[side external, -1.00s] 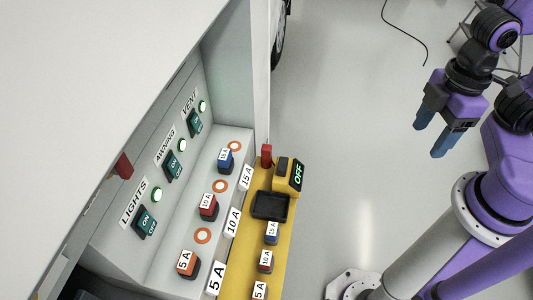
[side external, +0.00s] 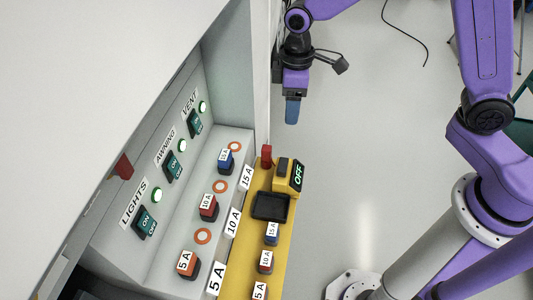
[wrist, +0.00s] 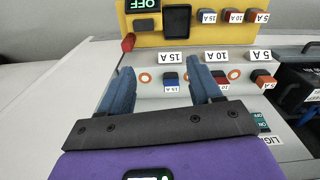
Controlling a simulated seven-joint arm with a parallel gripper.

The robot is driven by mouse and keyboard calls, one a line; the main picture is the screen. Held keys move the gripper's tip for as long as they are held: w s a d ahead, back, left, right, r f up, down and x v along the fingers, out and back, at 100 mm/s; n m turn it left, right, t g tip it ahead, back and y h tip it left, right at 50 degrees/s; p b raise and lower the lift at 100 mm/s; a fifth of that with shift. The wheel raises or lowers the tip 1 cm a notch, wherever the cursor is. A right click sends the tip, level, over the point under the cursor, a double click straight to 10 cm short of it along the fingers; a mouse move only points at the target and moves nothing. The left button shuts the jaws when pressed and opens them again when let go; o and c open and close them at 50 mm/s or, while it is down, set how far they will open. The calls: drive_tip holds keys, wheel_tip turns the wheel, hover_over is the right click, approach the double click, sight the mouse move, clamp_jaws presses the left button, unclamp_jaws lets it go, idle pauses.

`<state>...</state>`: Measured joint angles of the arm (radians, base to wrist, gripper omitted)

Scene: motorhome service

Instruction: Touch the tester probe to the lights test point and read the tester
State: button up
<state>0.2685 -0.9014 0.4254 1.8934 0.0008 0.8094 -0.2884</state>
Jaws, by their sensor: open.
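The tester (side external: 283,178) is a yellow block with a green-lit display reading OFF, on a yellow ledge. A red upright piece, seemingly the probe (side external: 266,155), stands at the ledge's far end beside the tester; it also shows in the wrist view (wrist: 128,42). The lights test point seems to be the orange ring (side external: 202,236) beside the 5 A fuse (side external: 187,264), in the row of the LIGHTS label (side external: 134,204). My gripper (side external: 292,122) is in the air beyond the ledge's far end, apart from the probe. In the wrist view its fingers (wrist: 160,65) are spread and empty.
Orange rings (side external: 219,186) and (side external: 234,146) sit by the 10 A and 15 A fuses. Switches with green lamps line the panel. The ledge holds a black tray (side external: 270,206) and spare fuses. The cabinet top (side external: 100,70) overhangs the panel.

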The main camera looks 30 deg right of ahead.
drive_tip(key=w+f, duration=0.5)
drive_tip(key=w, duration=0.3)
drive_tip(key=m, duration=0.2)
hover_over(266, 147)
wheel_tip(266, 147, down, 8)
drive_tip(key=f, duration=1.2)
drive_tip(key=shift+w+d, duration=0.15)
drive_tip(key=shift+w, duration=0.15)
drive_tip(key=shift+s+f, duration=0.2)
drive_tip(key=shift+f, duration=1.15)
drive_tip(key=shift+s+f, duration=0.2)
drive_tip(key=shift+f, duration=1.15)
drive_tip(key=c, duration=1)
